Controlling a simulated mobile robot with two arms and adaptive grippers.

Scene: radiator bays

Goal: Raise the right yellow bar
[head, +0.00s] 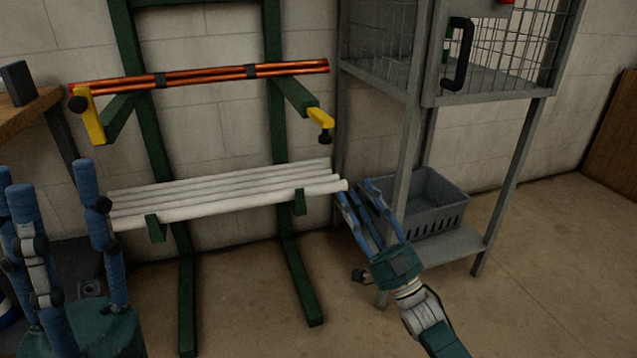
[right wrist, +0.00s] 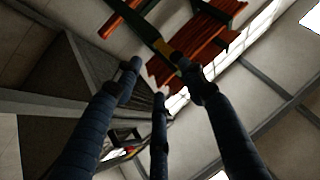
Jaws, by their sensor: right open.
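The right yellow bar (head: 320,117) sits at the front end of the right green rack arm. It points forward, roughly level, with a black knob under its tip. In the right wrist view a small yellow part (right wrist: 168,46) shows beyond the fingers. The left yellow bar (head: 93,118) stands upright at the left arm's end, its knob near the top. My right gripper (head: 360,193) is open and empty, fingers up, below and right of the right bar, not touching it. My left gripper (head: 50,190) stands at the left edge with its fingers spread and nothing visible between them.
Orange-red tubes (head: 200,76) lie on the upper rack arms, white tubes (head: 220,196) on the lower ones. A grey mesh cage (head: 410,95) stands close right of the right gripper, with a grey crate (head: 437,200) on its low shelf. Open floor (head: 560,270) lies at right.

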